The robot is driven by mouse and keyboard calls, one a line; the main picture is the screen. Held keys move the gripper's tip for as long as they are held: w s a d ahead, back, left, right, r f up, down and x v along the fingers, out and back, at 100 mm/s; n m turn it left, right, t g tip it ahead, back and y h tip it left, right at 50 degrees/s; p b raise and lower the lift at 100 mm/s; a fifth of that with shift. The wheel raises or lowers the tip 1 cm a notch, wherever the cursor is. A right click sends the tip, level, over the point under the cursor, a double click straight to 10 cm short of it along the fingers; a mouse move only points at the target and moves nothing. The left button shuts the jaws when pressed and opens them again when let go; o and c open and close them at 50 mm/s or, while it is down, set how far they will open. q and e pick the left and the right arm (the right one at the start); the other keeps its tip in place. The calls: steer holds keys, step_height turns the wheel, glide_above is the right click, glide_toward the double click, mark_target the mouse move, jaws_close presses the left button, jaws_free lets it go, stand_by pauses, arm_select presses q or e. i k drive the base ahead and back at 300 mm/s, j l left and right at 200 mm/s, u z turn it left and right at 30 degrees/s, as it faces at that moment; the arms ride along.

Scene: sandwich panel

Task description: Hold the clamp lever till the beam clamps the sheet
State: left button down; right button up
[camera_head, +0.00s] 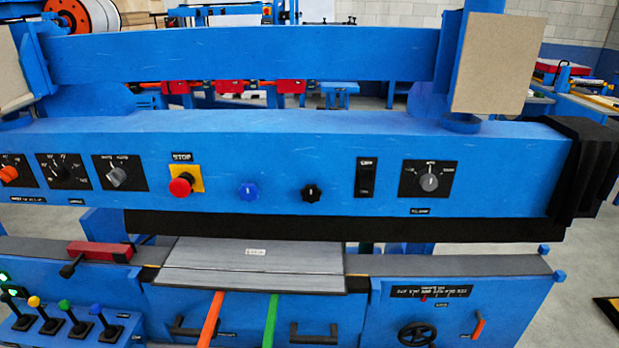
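A grey sheet (215,262) with a small white label lies on the machine bed, its front edge above an orange strip (210,320) and a green strip (270,322). The blue beam (350,150) spans the machine above it, with a black lower bar (400,228). A gap appears to show between bar and sheet, but the sheet's rear is hidden. A grey rotary knob (429,182) sits on a black plate at the beam's right, over a small, hardly legible label. Several levers with coloured knobs (66,306) stand at lower left; which is the clamp lever I cannot tell. Neither gripper is in view.
A red stop button (181,186), a blue knob (248,191) and a black knob (311,193) protrude from the beam front. A red block with a handle (98,250) sits on the bed's left. A black handwheel (417,334) is at lower right. Open floor lies at far right.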

mark_target(95, 308)
steer(key=u, duration=1.45)
